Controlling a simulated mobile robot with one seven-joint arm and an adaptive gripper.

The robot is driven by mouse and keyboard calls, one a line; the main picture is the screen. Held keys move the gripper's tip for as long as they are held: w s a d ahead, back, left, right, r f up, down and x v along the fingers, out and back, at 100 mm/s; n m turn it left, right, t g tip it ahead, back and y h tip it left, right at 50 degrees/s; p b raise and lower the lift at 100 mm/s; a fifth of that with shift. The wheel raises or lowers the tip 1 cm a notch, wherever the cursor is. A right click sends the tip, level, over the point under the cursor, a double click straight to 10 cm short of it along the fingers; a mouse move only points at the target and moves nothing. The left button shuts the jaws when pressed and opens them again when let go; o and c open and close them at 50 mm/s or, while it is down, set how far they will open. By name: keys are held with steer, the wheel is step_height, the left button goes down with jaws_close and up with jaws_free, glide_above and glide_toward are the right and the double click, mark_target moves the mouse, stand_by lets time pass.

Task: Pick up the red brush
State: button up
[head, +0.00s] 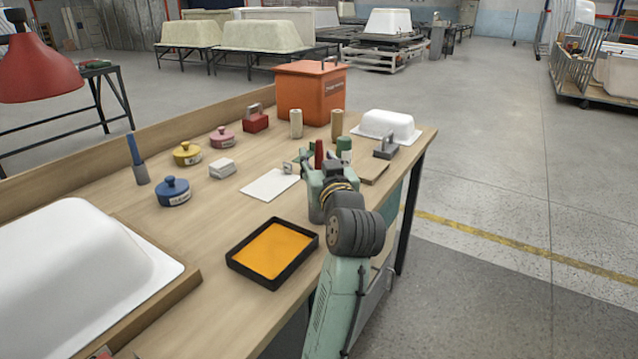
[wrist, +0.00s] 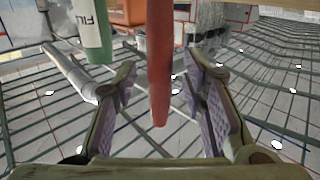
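The red brush shows in the head view as an upright red handle (head: 319,153), close to my gripper (head: 325,165) at the right part of the workbench. Its lower part is hidden behind the gripper. In the wrist view the red handle (wrist: 160,65) runs down from the top edge, between the two purple-padded fingers of my gripper (wrist: 160,80). The fingers are open, with a gap on each side of the handle. I cannot see the brush's bristles.
A green-and-white bottle (wrist: 94,28) stands close to the left finger; it also shows in the head view (head: 345,147). A grey-handled tool (head: 386,147) is to the right. A black tray with orange content (head: 233,262) lies nearer. An orange box (head: 308,95) stands behind.

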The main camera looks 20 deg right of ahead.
steer(key=shift+c, duration=0.3)
jaws_close()
stand_by(0.3)
